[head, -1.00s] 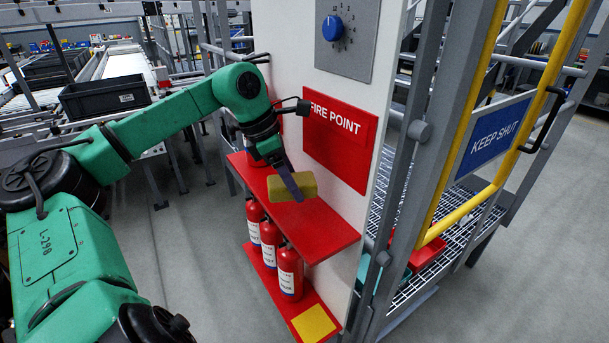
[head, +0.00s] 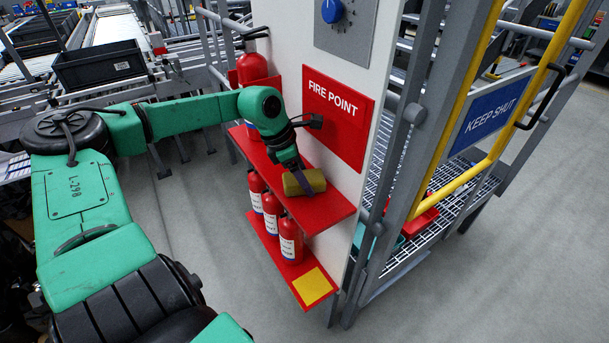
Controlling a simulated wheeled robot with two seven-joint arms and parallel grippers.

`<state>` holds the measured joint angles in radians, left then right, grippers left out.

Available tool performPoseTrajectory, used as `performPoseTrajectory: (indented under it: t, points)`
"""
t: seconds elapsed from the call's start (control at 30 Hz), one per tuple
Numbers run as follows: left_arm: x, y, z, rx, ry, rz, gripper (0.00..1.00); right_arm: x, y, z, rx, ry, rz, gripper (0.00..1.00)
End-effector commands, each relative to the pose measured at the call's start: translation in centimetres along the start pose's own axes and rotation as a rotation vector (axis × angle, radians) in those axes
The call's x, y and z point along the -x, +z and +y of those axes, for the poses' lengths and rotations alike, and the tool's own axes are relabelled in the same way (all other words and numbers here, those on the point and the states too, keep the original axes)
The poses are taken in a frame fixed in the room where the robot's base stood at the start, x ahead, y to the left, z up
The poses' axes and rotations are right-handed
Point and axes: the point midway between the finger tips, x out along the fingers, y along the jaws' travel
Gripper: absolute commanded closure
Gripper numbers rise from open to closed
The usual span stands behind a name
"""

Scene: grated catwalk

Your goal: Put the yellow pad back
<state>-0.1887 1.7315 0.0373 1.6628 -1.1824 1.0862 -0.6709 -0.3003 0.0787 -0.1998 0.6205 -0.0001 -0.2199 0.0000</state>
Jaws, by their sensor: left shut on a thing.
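The yellow pad (head: 315,179), a dull mustard block, is in my left gripper (head: 304,184). The gripper is shut on it, with a dark finger across its near face. Pad and gripper are over the right part of the upper red shelf (head: 328,212), in front of the white panel. I cannot tell whether the pad touches the shelf. A flat bright yellow square (head: 313,287) is bare at the right end of the lower red shelf (head: 288,280). My right gripper is not in view.
Several red extinguishers (head: 290,240) stand on the lower shelf, left of the yellow square. A larger red cylinder (head: 252,72) is at the upper shelf's far end. A red FIRE POINT sign (head: 337,115) is behind the gripper. A yellow-railed gate (head: 480,165) stands right.

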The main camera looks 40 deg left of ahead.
Motion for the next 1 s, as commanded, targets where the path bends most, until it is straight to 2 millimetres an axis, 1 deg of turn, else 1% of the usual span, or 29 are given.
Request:
performPoseTrajectory:
  t: [0.03,0.07,0.1,0.13,0.47,0.57,0.8,0.87,1.0]
  points:
    - [-0.2,-0.1,0.0,0.0,0.0,0.0,0.87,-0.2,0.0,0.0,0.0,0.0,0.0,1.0]
    - [-0.2,-0.1,0.0,0.0,0.0,0.0,0.22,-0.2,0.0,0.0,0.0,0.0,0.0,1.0]
    - [-0.1,0.0,0.0,0.0,0.0,0.0,0.07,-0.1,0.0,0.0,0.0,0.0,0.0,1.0]
    - [-0.1,0.0,0.0,0.001,0.0,0.0,0.0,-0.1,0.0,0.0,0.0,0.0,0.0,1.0]
    - [0.2,0.1,0.1,0.001,0.001,-0.002,0.0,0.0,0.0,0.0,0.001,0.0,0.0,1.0]
    - [0.8,0.0,0.1,0.002,0.001,-0.004,0.0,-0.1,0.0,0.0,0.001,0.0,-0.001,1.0]
    - [2.6,0.2,0.0,-0.001,0.001,-0.007,0.0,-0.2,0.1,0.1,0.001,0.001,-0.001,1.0]
    - [2.9,0.1,0.1,-0.001,0.003,-0.005,0.0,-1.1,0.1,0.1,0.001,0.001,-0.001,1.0]
    - [4.3,0.0,0.1,0.0,0.004,-0.005,0.0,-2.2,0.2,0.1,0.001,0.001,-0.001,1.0]
